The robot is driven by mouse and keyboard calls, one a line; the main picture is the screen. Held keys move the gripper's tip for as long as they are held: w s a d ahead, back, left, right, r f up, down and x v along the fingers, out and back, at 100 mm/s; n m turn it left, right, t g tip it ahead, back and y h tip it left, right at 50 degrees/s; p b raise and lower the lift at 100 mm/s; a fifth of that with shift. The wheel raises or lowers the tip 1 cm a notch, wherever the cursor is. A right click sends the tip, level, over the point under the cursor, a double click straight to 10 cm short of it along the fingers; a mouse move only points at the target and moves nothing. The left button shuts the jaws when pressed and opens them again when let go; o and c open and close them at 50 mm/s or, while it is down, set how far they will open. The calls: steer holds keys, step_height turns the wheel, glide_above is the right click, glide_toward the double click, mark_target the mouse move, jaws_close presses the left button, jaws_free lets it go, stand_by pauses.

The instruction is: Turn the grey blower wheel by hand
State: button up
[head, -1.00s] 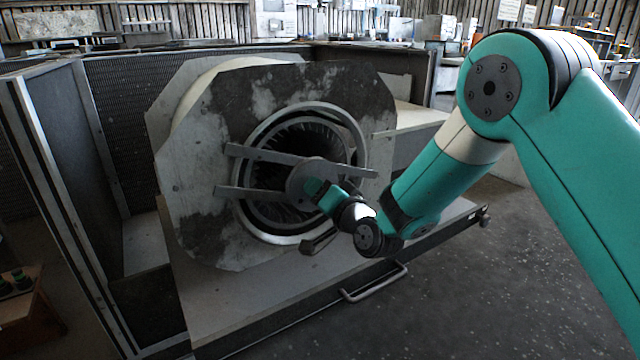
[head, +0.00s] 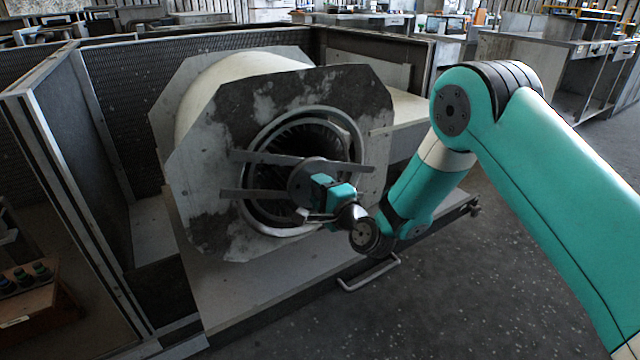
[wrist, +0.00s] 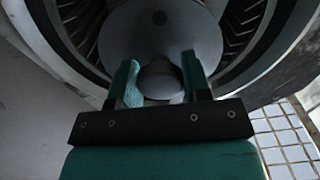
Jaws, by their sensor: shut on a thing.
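The blower wheel (head: 298,142), with dark vanes around its inside, sits in the round opening of the blower housing (head: 205,165). A grey round hub disc (head: 303,172) stands in front of it at the middle; the disc also shows in the wrist view (wrist: 160,35), with vanes (wrist: 240,18) either side. My gripper (head: 318,188) is at this hub. In the wrist view my gripper (wrist: 160,65) has its teal fingers on both sides of a grey rounded knob (wrist: 160,83) and is shut on it. My gripper and arm hide the lower right of the hub.
Two flat metal bars (head: 262,158) cross the opening. The housing stands on a pale bench (head: 255,285) with a handle (head: 370,274) at its front edge. Dark screens (head: 75,150) stand at left. A small wooden box (head: 40,308) is at lower left. The floor (head: 480,280) at right is clear.

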steer(key=shift+m+p, duration=0.3)
steer(key=shift+m, duration=0.3)
steer(key=o, duration=1.3)
steer(key=b+v, duration=1.7)
steer(key=b, duration=0.3)
steer(key=shift+s+d, duration=0.15)
